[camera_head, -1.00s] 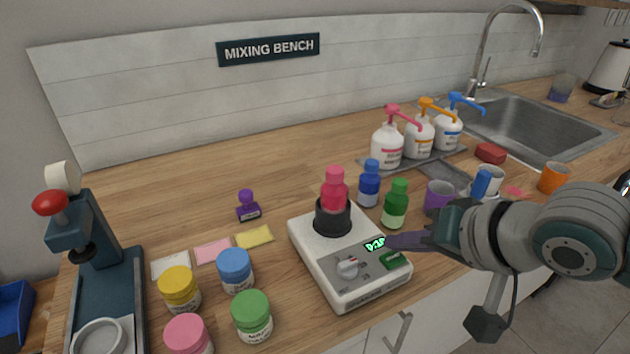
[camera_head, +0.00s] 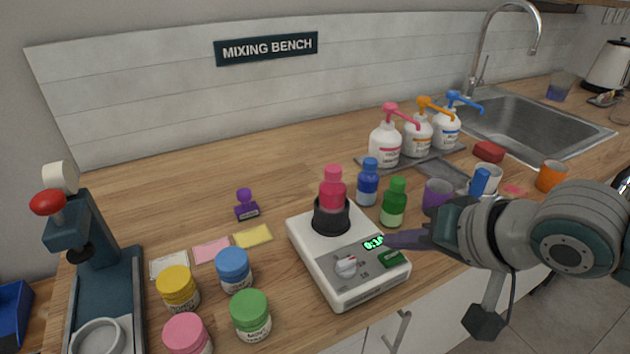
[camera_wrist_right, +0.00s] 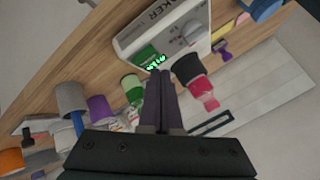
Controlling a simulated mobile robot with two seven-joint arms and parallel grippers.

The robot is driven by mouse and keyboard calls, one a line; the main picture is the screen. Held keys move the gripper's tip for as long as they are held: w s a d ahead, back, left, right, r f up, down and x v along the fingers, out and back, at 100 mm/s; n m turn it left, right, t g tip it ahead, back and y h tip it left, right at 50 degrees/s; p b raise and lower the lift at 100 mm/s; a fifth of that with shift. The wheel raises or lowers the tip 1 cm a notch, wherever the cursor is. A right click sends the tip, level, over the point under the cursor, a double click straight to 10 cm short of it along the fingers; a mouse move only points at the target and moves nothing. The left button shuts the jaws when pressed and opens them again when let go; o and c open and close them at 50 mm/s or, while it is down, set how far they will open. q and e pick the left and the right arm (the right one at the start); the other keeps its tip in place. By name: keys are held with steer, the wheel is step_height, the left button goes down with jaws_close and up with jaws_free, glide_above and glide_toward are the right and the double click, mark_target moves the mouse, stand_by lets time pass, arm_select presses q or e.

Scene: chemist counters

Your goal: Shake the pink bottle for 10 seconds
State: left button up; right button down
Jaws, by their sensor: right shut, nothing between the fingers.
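The pink bottle (camera_head: 333,188) stands upright in the black cup holder (camera_head: 331,216) of the white shaker machine (camera_head: 347,287). The machine's front panel has a grey dial (camera_head: 345,266), a lit green display (camera_head: 373,242) and a green switch (camera_head: 393,258). My right gripper (camera_head: 388,241) is shut and empty, with its tips at the panel's right side by the display and above the switch. In the right wrist view the shut fingers (camera_wrist_right: 161,78) point at the machine, and the pink bottle (camera_wrist_right: 204,92) lies to their right. My left gripper is out of view.
A blue bottle (camera_head: 368,183) and a green bottle (camera_head: 394,204) stand right of the machine. A purple cup (camera_head: 437,194) is near my right arm. Several lidded jars, including a blue one (camera_head: 233,268), stand left. Pump bottles (camera_head: 385,145) stand behind.

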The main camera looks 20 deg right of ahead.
steer(key=shift+f, duration=0.2)
steer(key=shift+f, duration=0.25)
